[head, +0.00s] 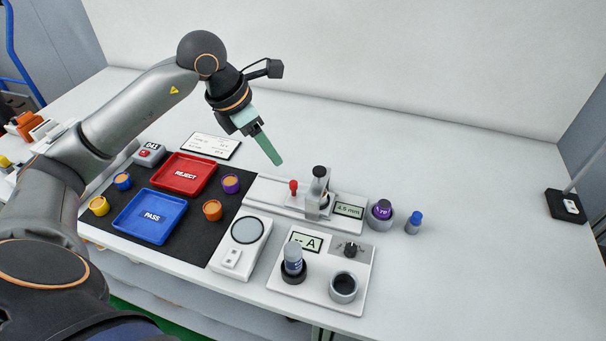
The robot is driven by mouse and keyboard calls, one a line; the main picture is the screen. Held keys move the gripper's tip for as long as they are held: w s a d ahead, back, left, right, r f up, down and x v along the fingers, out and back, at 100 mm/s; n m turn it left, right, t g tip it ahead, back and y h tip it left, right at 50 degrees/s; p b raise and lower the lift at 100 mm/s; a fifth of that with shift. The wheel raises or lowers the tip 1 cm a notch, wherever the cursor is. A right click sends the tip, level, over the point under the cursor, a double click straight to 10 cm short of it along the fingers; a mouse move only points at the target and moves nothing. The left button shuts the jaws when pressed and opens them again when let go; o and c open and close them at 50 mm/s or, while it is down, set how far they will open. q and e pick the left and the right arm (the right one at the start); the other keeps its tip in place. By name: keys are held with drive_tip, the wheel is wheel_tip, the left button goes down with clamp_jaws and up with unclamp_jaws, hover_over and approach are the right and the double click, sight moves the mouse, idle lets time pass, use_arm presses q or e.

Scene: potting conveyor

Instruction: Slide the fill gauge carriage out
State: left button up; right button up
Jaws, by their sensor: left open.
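The fill gauge (265,193) is a long white base at the middle of the table. On it stand a red-knobbed handle (293,188) and, right of it, a grey upright block with a black top (319,173). I cannot tell for certain which of these parts belong to the carriage. A display (349,211) at the gauge's right end reads about 4.5 mm. My left gripper (276,158) has green fingers and is open. It points down and right, above and behind the gauge, apart from the red knob. My right gripper is not in view.
A black mat left of the gauge bears a red REJECT tray (209,165), a blue PASS tray (183,227) and several small pots. A scale (229,258) and a panel with a dial (318,296) stand in front.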

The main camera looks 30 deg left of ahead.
sight(292, 182)
use_arm(q)
drive_tip(key=p+x, duration=0.1)
drive_tip(key=x, duration=1.1)
drive_tip(key=shift+d+f, duration=0.1)
drive_tip(key=shift+s, duration=0.1)
clamp_jaws()
idle(0.9)
